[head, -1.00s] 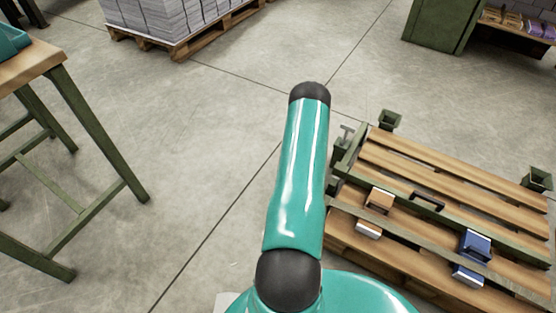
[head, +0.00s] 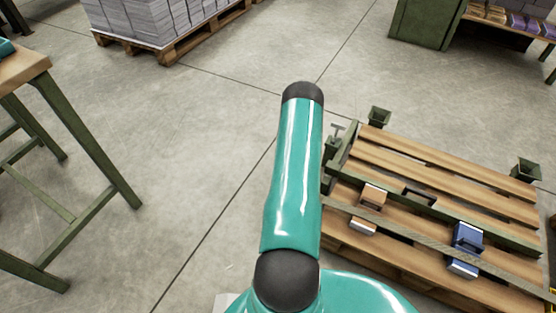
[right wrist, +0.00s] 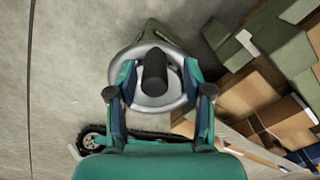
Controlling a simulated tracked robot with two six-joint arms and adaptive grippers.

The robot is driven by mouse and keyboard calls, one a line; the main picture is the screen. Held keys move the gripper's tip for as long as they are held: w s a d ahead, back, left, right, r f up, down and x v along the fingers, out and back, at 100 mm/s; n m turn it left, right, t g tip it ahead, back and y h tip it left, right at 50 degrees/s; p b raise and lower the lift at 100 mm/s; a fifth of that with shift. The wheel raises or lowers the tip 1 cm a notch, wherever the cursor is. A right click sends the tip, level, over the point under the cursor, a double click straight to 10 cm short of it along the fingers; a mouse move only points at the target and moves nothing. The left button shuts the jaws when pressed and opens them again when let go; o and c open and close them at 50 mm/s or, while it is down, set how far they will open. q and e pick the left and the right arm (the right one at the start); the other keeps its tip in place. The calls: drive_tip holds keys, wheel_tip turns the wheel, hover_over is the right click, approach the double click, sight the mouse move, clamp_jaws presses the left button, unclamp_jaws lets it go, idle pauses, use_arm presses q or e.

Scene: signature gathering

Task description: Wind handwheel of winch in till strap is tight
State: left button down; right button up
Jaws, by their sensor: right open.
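In the right wrist view a silver-grey round handwheel (right wrist: 176,97) faces the camera, with a dark cylindrical knob (right wrist: 155,75) standing out from it. My right gripper (right wrist: 156,80) is open, its two fingers on either side of the knob; I cannot tell whether they touch it. A green body (right wrist: 165,33), perhaps the winch, shows behind the wheel. In the head view a grey-green band (head: 420,238), which looks like the strap, crosses the pallet (head: 440,174); its tightness is unclear. The handwheel is not visible there. My left gripper is in neither current view.
An orange-brown block (head: 373,195) and a blue block (head: 467,237) sit on the pallet near the band. Green corner sockets (head: 379,116) stand at its far edge. A workbench (head: 22,70) is at left, a loaded pallet (head: 180,42) behind. The middle floor is clear.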

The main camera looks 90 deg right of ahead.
wheel_tip(320, 180, up, 12)
idle(0.6)
drive_tip(key=shift+f, duration=0.1)
